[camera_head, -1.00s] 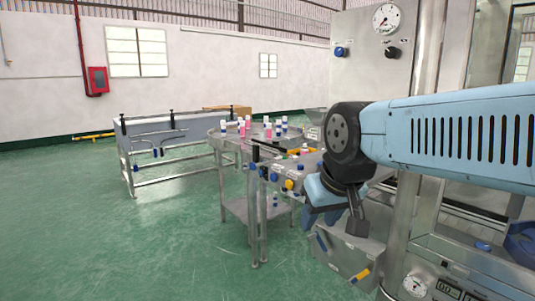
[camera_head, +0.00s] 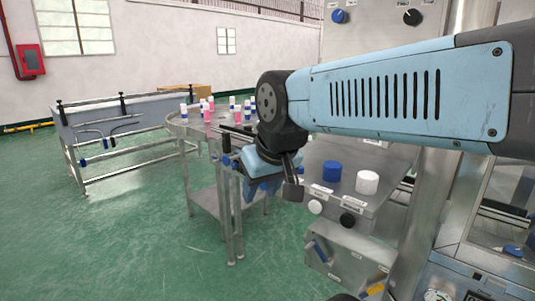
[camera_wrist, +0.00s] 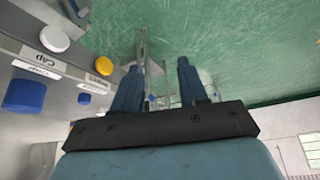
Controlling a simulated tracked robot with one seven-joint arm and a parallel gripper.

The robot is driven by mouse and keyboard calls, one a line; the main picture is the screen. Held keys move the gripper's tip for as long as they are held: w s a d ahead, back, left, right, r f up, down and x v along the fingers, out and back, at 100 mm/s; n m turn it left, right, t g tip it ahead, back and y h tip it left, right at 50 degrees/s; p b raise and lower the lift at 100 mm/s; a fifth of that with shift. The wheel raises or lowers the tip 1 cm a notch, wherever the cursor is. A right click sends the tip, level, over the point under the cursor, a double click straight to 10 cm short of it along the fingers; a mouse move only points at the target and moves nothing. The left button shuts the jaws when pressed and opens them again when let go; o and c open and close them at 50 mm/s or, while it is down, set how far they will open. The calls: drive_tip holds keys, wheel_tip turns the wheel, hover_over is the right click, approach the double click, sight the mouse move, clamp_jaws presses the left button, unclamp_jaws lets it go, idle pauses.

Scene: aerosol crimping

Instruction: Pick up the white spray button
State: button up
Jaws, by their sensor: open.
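My gripper (camera_head: 264,187) is open, with blue fingers pointing down, left of a steel machine ledge in the head view. In the wrist view my gripper (camera_wrist: 160,66) shows both fingers apart with nothing between them. A smaller white round piece (camera_head: 315,207) sits on the ledge's front face. I cannot tell for sure which white piece is the spray button.
A blue cylindrical piece (camera_head: 331,171) stands beside the larger white one. A black round knob (camera_head: 348,220) is on the ledge's front. Green floor at left is open.

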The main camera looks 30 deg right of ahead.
drive_tip(key=shift+d, duration=0.2)
drive_tip(key=shift+o, duration=0.6)
drive_tip(key=shift+w, duration=0.1)
drive_tip(key=shift+o, duration=0.3)
drive_tip(key=shift+w+d+r, duration=0.1)
drive_tip(key=shift+d+r, duration=0.05)
drive_tip(key=shift+r, duration=0.1)
drive_tip(key=w+d+r+m+g, duration=0.55)
drive_tip(key=w+d+r, duration=0.65)
drive_tip(key=w+d, duration=0.45)
wheel_tip(320, 180, down, 13)
drive_tip(key=shift+r, duration=0.1)
clamp_jaws()
